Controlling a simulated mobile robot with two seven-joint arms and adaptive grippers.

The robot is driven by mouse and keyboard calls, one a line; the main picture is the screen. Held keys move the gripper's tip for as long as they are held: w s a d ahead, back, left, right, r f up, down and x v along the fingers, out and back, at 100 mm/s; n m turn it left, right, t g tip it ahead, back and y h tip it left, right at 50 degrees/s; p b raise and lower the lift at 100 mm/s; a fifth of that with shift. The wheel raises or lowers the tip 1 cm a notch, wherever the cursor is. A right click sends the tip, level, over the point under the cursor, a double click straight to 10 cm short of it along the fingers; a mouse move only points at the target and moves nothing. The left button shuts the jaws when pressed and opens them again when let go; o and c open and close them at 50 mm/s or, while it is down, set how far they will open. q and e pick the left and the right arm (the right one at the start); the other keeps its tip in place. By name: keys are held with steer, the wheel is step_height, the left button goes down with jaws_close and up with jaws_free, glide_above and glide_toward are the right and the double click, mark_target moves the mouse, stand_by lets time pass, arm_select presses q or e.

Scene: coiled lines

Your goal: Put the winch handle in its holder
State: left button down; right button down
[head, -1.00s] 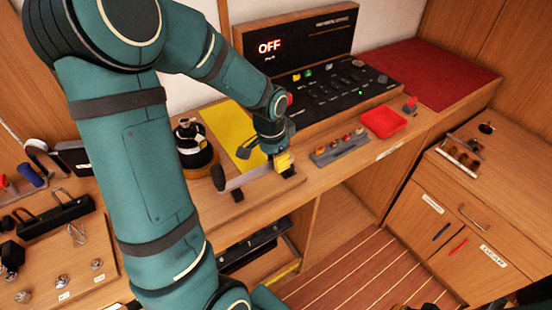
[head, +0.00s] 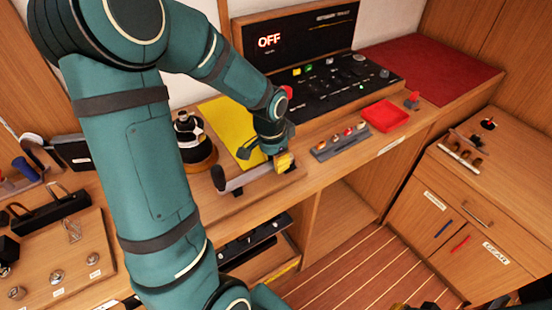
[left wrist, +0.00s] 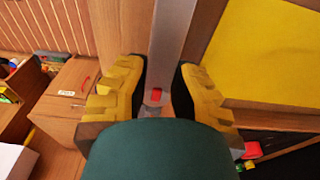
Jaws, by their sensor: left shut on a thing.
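My right gripper is not in view.
A black and brass winch (head: 192,143) stands behind the knob, beside a yellow panel (head: 222,116). A switch strip (head: 340,142) and red tray (head: 384,116) lie to the right. An open shelf lies below the counter; hardware crowds the left.

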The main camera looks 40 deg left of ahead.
arm_select(q)
steer(key=shift+c, duration=2.2)
jaws_free()
step_height(320, 180, up, 5)
steer(key=p, duration=0.4)
step_height(320, 180, up, 12)
steer(key=s, duration=0.1)
steer(key=shift+s+a, duration=0.15)
steer(key=shift+a, duration=0.05)
